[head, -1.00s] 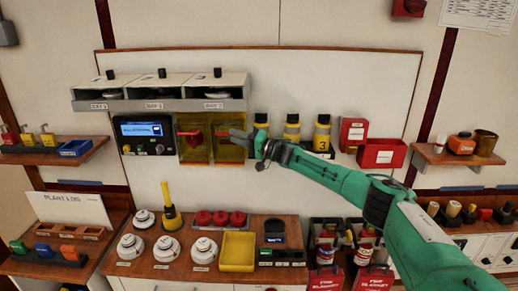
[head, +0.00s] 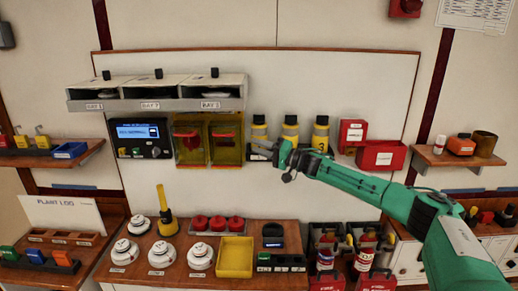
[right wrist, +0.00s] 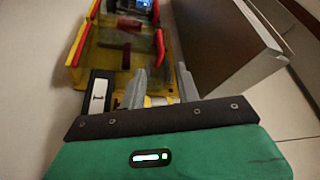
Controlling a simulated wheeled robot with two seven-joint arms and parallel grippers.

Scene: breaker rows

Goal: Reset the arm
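My right arm comes in from the right in the head view. Its gripper (head: 262,150) is in front of the wall panel, just right of the yellow covered boxes (head: 208,140) and by the leftmost yellow canister (head: 259,128). In the right wrist view the two grey fingers (right wrist: 158,88) stand apart, with a yellowish thing showing low between them; I cannot tell its distance. A yellow box with red parts (right wrist: 118,45) lies beyond the fingers. My left gripper is not in view.
A grey shelf with three bays (head: 158,104) juts out above the boxes. A display unit (head: 141,138) is left of them. Red bins (head: 381,156) hang at right. Below, a wooden counter (head: 150,246) holds white detectors and a yellow tray (head: 235,257). The wall between is bare.

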